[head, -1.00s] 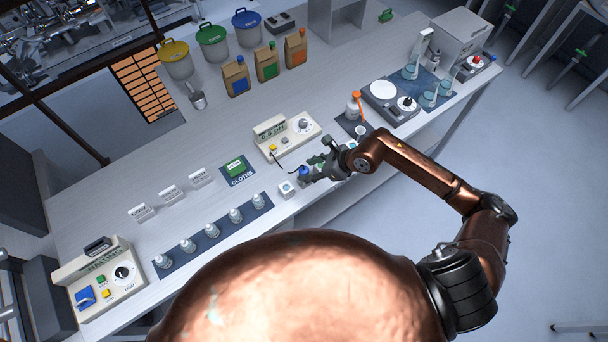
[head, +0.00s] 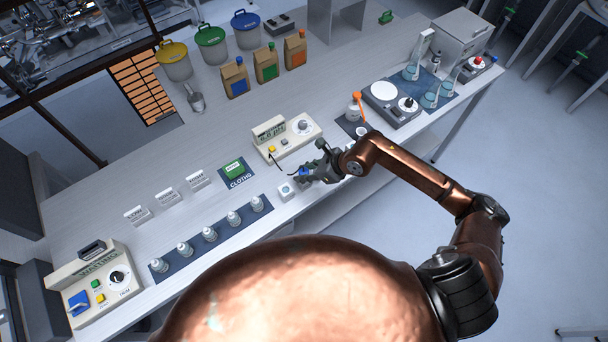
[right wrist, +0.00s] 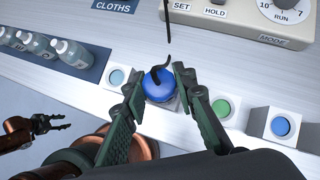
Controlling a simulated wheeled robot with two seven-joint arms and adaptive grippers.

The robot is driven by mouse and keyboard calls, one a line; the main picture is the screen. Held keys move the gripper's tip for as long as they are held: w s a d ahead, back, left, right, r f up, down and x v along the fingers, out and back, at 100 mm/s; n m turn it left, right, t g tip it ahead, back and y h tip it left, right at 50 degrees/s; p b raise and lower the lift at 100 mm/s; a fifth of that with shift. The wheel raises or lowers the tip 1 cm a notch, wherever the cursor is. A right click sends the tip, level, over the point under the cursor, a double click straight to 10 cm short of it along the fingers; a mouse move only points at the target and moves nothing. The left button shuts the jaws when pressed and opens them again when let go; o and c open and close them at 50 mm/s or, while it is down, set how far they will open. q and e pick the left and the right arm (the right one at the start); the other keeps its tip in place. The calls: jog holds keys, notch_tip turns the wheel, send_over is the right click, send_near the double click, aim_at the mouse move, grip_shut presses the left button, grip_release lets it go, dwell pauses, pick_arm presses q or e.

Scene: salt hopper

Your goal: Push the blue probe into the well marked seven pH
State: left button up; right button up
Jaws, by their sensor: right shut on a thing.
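The blue probe (right wrist: 158,85) is a round blue knob with a black cable. My right gripper (right wrist: 165,80) is shut on it, with one finger on each side. In the head view the probe (head: 305,172) shows at the fingertips of my right gripper (head: 308,173). A row of white well blocks runs along the bench's front edge: one with a pale blue well (right wrist: 117,77), one green (right wrist: 222,107), one blue (right wrist: 281,126). The probe hides what is beneath it, and I cannot read any well marks. My left gripper (right wrist: 38,125) is open and empty at the left of the wrist view.
The pH meter (head: 284,138) stands behind the wells. Several bottles (head: 209,234) stand on a dark mat to the left. A white bottle with an orange top (head: 354,112) and a scale (head: 380,90) are to the right.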

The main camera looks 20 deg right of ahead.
grip_shut()
jog(key=shift+r, duration=0.2)
dwell(0.5)
jog(key=shift+r+p, duration=2.3)
jog(key=shift+r, duration=1.6)
